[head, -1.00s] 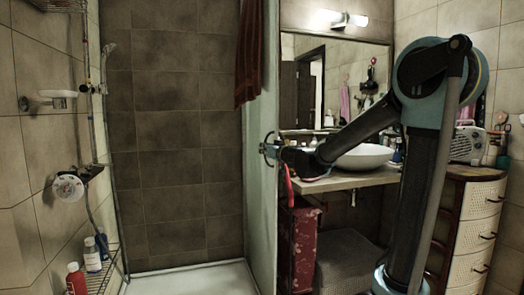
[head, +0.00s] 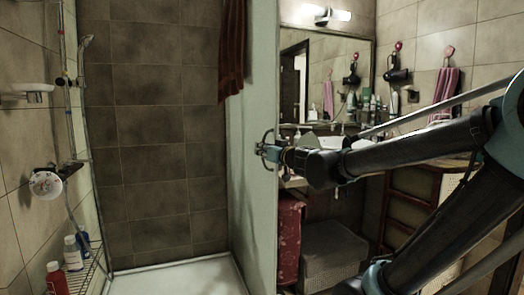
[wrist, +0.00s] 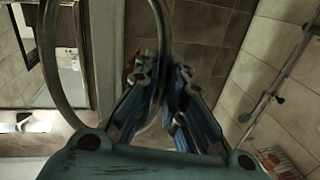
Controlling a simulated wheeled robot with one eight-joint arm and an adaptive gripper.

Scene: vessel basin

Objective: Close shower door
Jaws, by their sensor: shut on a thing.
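The shower door (head: 254,100) is the pale panel standing open at the right side of the shower opening, in the middle of the head view. Its handle (head: 262,146) is a curved metal loop at the door's free edge. My gripper (head: 274,152) reaches in from the right and is shut on the handle. In the wrist view the handle's metal loop (wrist: 160,20) rises from between the blue-padded fingers of my gripper (wrist: 165,85). The exact contact between fingers and loop is partly hidden.
The white shower tray (head: 180,278) is clear. Bottles (head: 72,250) stand on a wire shelf at the left wall. A dark red towel (head: 232,45) hangs over the door's top. A washbasin counter, a red cloth (head: 288,240) and a grey hamper (head: 330,250) stand right of the door.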

